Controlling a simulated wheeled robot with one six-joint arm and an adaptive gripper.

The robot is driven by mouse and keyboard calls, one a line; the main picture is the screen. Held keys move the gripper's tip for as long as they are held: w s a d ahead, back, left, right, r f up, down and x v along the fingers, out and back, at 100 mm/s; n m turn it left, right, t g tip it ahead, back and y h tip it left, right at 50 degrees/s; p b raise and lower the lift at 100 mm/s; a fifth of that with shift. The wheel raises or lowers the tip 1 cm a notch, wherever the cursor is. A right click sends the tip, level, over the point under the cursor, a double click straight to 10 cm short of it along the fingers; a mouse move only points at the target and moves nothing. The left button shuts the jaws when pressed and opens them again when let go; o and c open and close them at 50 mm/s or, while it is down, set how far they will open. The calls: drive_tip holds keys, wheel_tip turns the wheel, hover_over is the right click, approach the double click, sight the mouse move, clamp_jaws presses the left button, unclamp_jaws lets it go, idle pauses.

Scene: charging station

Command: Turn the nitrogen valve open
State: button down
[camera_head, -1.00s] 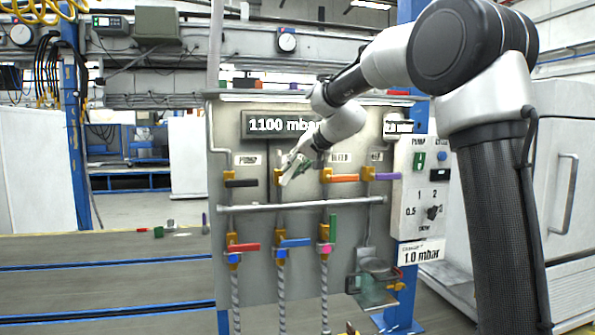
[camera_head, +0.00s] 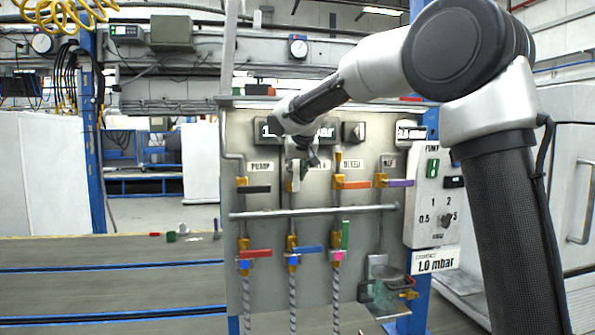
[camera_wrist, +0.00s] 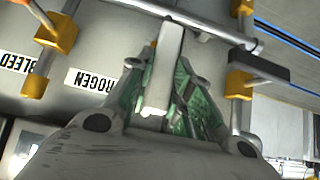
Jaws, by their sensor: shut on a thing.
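The nitrogen valve handle (camera_head: 294,178) is a pale grey-white lever on the upper row of the panel. It stands about upright, in line with its pipe. My gripper (camera_head: 305,163) is at the handle's upper part, in front of the panel. In the wrist view, my gripper (camera_wrist: 166,85) is shut on the pale handle (camera_wrist: 168,50), which lies between the green finger pads. The nitrogen label (camera_wrist: 93,81) is partly hidden by a finger. The yellow valve body behind the handle is mostly hidden.
The black pump lever (camera_head: 257,189) is left of the nitrogen valve, and the orange bleed lever (camera_head: 353,185) is right. A horizontal rail (camera_head: 315,211) runs below. Red (camera_head: 257,253), blue (camera_head: 307,249) and green (camera_head: 345,235) levers sit lower. A pressure display (camera_head: 268,130) is partly behind my arm.

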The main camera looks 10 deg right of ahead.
drive_tip(key=shift+f, duration=0.25)
drive_tip(key=c, duration=1.3)
unclamp_jaws()
drive_tip(key=shift+a, duration=0.1)
drive_tip(key=shift+r, duration=0.1)
drive_tip(key=shift+s+r, duration=0.1)
drive_tip(key=shift+r, duration=0.05)
drive_tip(key=v, duration=1.1)
drive_tip(key=shift+s+r, duration=0.2)
drive_tip(key=shift+s, duration=0.05)
